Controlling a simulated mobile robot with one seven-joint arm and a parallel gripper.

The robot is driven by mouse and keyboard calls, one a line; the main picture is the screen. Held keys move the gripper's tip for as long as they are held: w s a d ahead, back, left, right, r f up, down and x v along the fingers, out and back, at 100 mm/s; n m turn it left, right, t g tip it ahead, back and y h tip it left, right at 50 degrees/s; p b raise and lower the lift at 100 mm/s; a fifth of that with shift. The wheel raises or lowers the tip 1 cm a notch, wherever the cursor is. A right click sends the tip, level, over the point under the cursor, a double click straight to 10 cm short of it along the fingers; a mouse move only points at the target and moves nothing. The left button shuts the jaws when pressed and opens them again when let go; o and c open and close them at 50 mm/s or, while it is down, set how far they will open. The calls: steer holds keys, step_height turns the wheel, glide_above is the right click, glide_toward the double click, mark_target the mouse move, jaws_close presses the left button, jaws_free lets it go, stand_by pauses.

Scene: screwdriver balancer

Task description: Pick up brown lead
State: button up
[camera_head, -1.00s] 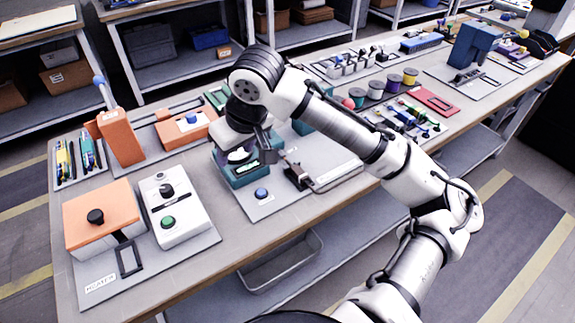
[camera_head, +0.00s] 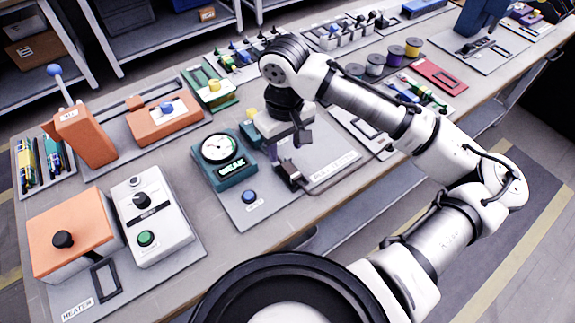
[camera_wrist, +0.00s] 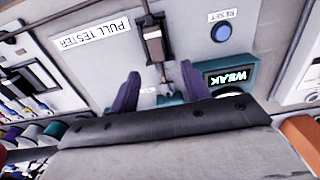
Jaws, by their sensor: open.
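I cannot pick out a brown lead for certain. Several thin coloured leads (camera_head: 420,94) lie on a tray at the upper right of the head view, partly behind my arm. In the head view my gripper (camera_head: 286,150) is over the pull tester board, just right of the teal gauge box (camera_head: 221,160). In the wrist view my gripper (camera_wrist: 160,85) is open, its two dark fingers apart on either side of a thin rod at the end of a brown-black clamp (camera_wrist: 154,42). Whether anything touches the fingers is unclear.
The teal box's display reads "WEAK" (camera_head: 231,170). A blue reset button (camera_head: 249,196) sits in front of it. An orange heater box (camera_head: 72,235) and a white control box (camera_head: 150,220) stand at the left. Spools (camera_head: 394,57) stand at the back right.

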mark_target(287, 166)
steer(key=shift+d+f+p, duration=0.2)
steer(key=shift+f+p, duration=0.45)
steer(key=shift+f, duration=2.85)
steer(key=shift+c, duration=0.5)
jaws_close()
steer(key=shift+r, duration=0.1)
